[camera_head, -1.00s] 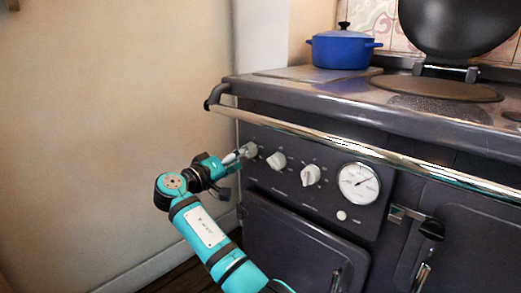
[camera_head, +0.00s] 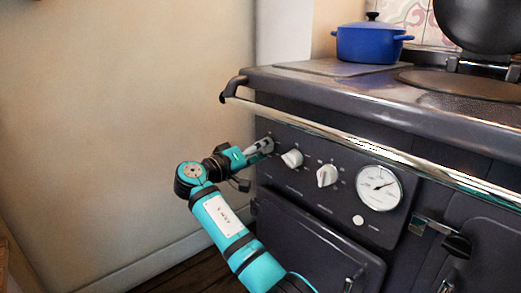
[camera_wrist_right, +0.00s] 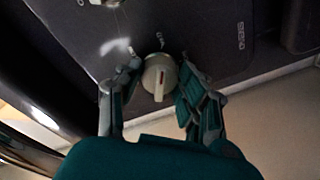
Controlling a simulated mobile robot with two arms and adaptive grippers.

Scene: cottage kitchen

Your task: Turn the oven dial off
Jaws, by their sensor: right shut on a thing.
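The dark oven's control panel (camera_head: 310,205) carries a row of white dials. My right gripper (camera_head: 262,147) is at the leftmost dial, which its fingers mostly hide in the head view. In the right wrist view, the white dial (camera_wrist_right: 158,78) sits between the two fingers of the right gripper (camera_wrist_right: 160,66), one on each side, and the gripper is shut on it. The dial's raised grip bar points toward the bottom of that view. The middle dial (camera_head: 292,158) and the right dial (camera_head: 327,175) are free. My left gripper is not in view.
A chrome rail (camera_head: 375,151) runs across the oven front above the dials. A round gauge (camera_head: 379,188) is right of them. A blue pot (camera_head: 369,43) stands on the stovetop (camera_head: 330,67). The plain wall (camera_head: 120,120) is on the left, with open floor below.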

